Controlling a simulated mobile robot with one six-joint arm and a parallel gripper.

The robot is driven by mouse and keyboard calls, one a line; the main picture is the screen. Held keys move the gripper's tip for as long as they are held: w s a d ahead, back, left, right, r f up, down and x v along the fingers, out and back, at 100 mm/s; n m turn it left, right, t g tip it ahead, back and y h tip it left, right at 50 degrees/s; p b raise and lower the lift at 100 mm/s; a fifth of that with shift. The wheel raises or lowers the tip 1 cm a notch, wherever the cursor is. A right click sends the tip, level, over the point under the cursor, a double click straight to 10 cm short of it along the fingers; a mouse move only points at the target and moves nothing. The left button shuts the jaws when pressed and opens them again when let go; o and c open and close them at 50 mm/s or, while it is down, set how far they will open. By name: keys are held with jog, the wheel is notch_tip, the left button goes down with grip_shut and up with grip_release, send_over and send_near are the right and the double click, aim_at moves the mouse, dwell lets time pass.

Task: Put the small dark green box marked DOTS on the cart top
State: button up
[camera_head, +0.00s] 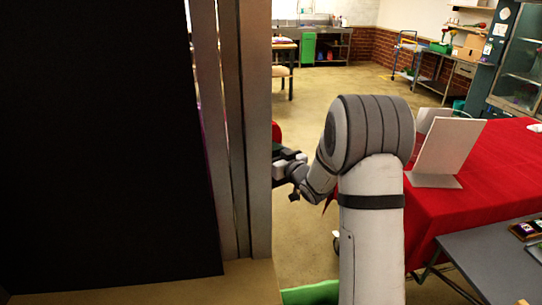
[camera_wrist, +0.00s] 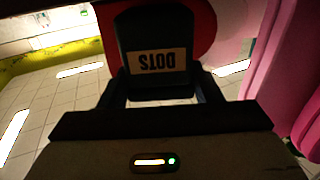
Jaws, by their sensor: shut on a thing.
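The small dark box marked DOTS (camera_wrist: 158,30) is between the two fingers of my gripper (camera_wrist: 160,88) in the wrist view. Its tan label reads upside down there. My gripper is shut on it, with a finger on each side. In the head view my gripper (camera_head: 284,168) is at the end of my bent arm, partly hidden behind a grey upright post. The box cannot be made out clearly in that view. I cannot tell which surface, if any, is the cart top.
A tall dark panel (camera_head: 100,140) and grey posts (camera_head: 257,130) block the left. A red-covered table (camera_head: 480,185) with a white board (camera_head: 448,148) stands right. A grey table (camera_head: 490,262) is at lower right. Open floor (camera_head: 340,82) lies beyond. Red and pink shapes (camera_wrist: 285,75) are near the box.

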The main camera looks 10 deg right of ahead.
jog(key=shift+f, duration=0.45)
jog(key=shift+f, duration=0.2)
jog(key=o, duration=1)
jog(key=shift+r, duration=0.1)
jog(key=shift+o, duration=0.2)
jog(key=shift+r, duration=0.1)
